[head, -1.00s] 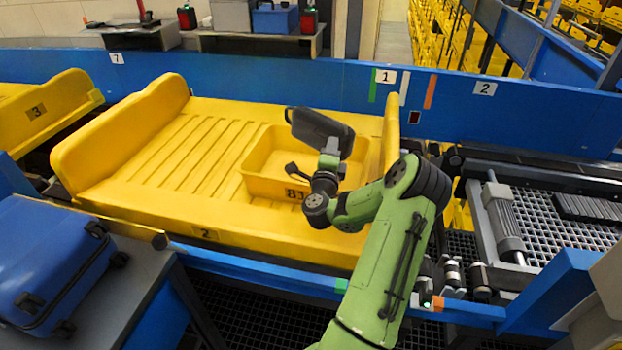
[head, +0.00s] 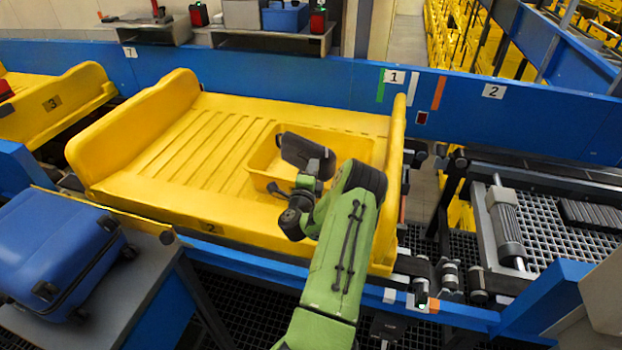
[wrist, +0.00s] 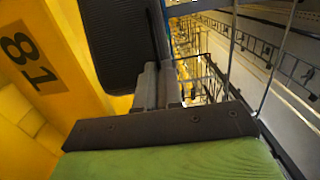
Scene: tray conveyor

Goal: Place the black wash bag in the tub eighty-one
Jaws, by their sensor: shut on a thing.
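The black wash bag (head: 308,152) is held tilted in my gripper (head: 308,182), in front of or over the inside of the yellow tub (head: 262,150) in the head view. The tub stands on the right part of the large yellow tray (head: 170,175). In the wrist view, the bag (wrist: 120,45) sticks out past the grey fingers of my gripper (wrist: 156,88), which are shut on it. The tub wall (wrist: 30,75) with the number 81 is close at left there. I cannot tell whether the bag is below the rim. My arm hides the tub's near right part.
A blue suitcase (head: 60,250) lies on the grey bench at the left. The tray's raised right end (head: 396,150) stands beside the tub. A blue side wall (head: 250,85) runs behind the tray. Another yellow tray (head: 50,102) is at far left.

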